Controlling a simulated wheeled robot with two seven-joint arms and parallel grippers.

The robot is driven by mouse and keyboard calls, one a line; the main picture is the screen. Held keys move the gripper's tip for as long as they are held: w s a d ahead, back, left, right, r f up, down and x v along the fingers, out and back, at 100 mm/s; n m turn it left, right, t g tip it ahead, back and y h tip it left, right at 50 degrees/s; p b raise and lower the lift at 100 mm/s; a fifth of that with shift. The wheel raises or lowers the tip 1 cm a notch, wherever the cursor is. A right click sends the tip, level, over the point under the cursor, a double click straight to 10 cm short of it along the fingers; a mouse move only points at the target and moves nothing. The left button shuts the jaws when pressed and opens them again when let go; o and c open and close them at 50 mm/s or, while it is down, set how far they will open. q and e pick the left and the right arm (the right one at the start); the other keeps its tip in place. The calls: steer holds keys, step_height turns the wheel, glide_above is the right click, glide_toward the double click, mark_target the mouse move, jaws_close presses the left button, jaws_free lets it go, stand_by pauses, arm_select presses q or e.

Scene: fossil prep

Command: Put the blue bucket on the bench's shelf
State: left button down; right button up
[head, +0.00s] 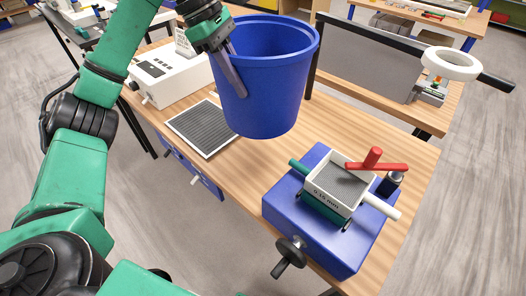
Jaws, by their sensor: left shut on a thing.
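The blue bucket (265,85) is upright in the upper middle of the head view. It looks held above the wooden bench (240,165), though the gap below it is hard to judge. My left gripper (232,75) comes down at the bucket's left side and is shut on its wall near the rim. The fingers show against the outside of the bucket. The inside bottom of the bucket is hidden. The bench's shelf cannot be made out clearly from here. My right gripper is not in view.
A framed dark mesh panel (203,128) and a white device (170,75) lie left of the bucket. A grey panel (365,62) stands behind.

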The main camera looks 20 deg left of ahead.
arm_select(q)
step_height(320, 180, down, 20)
steer(key=p, duration=0.2)
steer(key=shift+s+a+r, duration=0.15)
steer(key=shift+s+r, duration=0.1)
steer(key=c, duration=1)
jaws_free()
steer(key=shift+s, duration=0.1)
steer(key=shift+o, duration=0.2)
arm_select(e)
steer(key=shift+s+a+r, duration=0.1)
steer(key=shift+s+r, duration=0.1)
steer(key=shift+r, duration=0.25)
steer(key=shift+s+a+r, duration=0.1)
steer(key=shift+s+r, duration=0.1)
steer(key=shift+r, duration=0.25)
arm_select(q)
steer(key=shift+r, duration=0.1)
steer(key=b+v, duration=0.2)
steer(key=v, duration=1)
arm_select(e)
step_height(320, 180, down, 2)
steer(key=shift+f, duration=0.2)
